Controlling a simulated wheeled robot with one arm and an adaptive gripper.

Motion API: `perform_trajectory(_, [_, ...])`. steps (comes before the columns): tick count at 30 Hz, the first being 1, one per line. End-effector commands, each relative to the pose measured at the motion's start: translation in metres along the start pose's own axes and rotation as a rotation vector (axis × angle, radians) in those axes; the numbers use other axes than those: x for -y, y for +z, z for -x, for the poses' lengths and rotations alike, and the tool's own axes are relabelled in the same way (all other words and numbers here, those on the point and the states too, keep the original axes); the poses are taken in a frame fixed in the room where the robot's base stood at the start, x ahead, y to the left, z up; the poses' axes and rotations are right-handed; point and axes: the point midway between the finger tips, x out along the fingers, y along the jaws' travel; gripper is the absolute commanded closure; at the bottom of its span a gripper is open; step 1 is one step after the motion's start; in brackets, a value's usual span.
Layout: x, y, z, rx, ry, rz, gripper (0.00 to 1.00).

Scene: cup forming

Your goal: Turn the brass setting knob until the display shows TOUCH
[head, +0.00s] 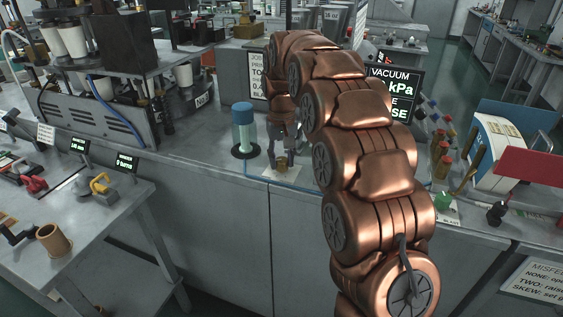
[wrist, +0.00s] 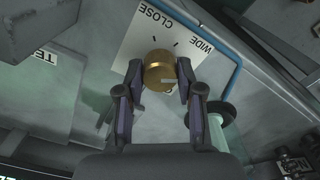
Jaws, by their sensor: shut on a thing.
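The brass setting knob (wrist: 160,72) stands on a white dial plate (wrist: 138,42) marked CLOSE and WIDE in the wrist view. My gripper (wrist: 158,86) is shut on the knob, with one finger on each side of it. In the head view the knob (head: 281,163) shows small and golden below my gripper (head: 282,150) on the grey bench. A display (head: 393,90) is partly hidden behind my copper-coloured arm; VACUUM, kPa and the letters SE show, but its full lower word is covered. The other marks on the dial plate are partly hidden by the knob and fingers.
A blue-topped cylinder (head: 243,128) stands close left of my gripper. A blue hose (wrist: 232,72) runs beside the dial plate. A sign (head: 257,74) stands behind, partly covered.

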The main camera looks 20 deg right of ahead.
Motion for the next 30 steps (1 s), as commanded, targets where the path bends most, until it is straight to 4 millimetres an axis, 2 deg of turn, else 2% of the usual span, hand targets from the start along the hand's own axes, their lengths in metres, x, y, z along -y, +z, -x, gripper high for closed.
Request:
perform_trajectory(9, [0.0001,-0.0002,0.0006,-0.001,0.000,-0.073,0.98])
perform_trajectory(20, [0.0002,-0.0002,0.0009,-0.002,0.000,-0.077,0.98])
perform_trajectory(21, [0.0002,-0.0002,0.0009,-0.002,0.000,-0.077,0.62])
perform_trajectory(28, [0.0001,-0.0001,0.0006,-0.001,0.000,-0.076,0.39])
perform_trajectory(30, [0.0000,-0.0001,0.0005,-0.001,0.000,-0.076,0.38])
